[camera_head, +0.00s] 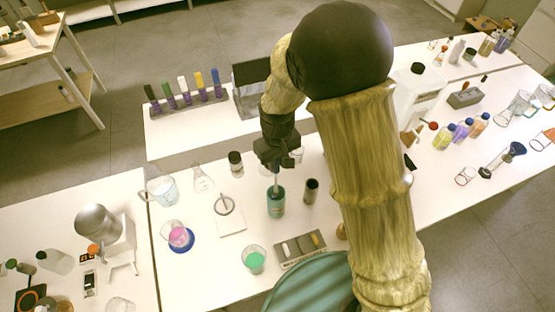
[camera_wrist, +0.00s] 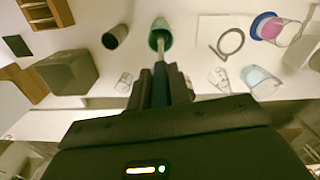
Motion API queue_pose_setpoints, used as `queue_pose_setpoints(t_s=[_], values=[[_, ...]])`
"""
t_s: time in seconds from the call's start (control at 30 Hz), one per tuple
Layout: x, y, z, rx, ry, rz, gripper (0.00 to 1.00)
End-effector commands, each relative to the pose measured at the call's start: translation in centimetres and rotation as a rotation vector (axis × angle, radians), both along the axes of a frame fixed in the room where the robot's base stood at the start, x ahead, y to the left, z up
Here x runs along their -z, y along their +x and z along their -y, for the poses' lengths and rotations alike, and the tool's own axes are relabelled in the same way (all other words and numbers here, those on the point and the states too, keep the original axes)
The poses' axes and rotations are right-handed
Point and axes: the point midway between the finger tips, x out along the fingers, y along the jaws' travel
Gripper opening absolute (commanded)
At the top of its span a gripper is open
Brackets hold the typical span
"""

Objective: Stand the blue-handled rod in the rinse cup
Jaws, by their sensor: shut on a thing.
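My gripper (camera_head: 277,160) is shut on the blue-handled rod (camera_head: 276,182), which points down. In the wrist view my gripper (camera_wrist: 161,75) grips the dark blue handle, and the pale shaft of the rod (camera_wrist: 161,48) extends beyond the fingertips. A teal cup (camera_head: 276,206), seemingly the rinse cup, stands directly below my gripper. It also shows in the wrist view (camera_wrist: 152,41). The rod's lower end overlaps the cup's mouth in both views and appears to be inside it; how deep is hidden.
A dark cup (camera_head: 311,191) stands close on the right. A white pad with a ring (camera_head: 231,222) lies to the left. A pink beaker (camera_head: 178,236) on a blue disc, a green beaker (camera_head: 254,260) and a grey tray (camera_head: 300,249) are nearby. A tube rack (camera_head: 186,99) stands behind.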

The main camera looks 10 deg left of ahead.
Motion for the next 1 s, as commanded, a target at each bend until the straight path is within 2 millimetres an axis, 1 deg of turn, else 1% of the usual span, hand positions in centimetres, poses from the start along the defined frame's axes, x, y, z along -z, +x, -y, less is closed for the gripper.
queue_pose_setpoints(t_s=[0.03,1.0], values=[[0.6,0.0,0.0,0.0,0.0,0.0,0.02],[6.8,0.0,0.0,0.001,0.0,0.0,0.02]])
